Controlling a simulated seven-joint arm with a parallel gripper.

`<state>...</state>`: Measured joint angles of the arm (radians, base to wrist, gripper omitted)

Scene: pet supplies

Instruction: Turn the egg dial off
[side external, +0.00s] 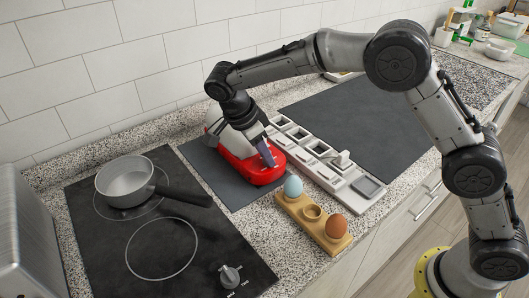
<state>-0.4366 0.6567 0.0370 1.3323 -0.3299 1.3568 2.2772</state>
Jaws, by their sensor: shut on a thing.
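A red and white appliance (245,172) stands on a dark mat between the hob and a pale strip of compartments. My gripper (269,158) reaches down onto its red front part from above. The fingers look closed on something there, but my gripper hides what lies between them. I cannot make out an egg dial on the appliance. A blue egg (293,187) and a brown egg (335,226) sit in a wooden egg holder (312,213), with an empty cup between them. A separate grey knob (230,275) is on the hob's front corner, away from my gripper.
The pale compartment strip (368,187) lies close to the right of my gripper. A dark panel (375,115) behind it is clear. A tiled wall (120,60) bounds the back.

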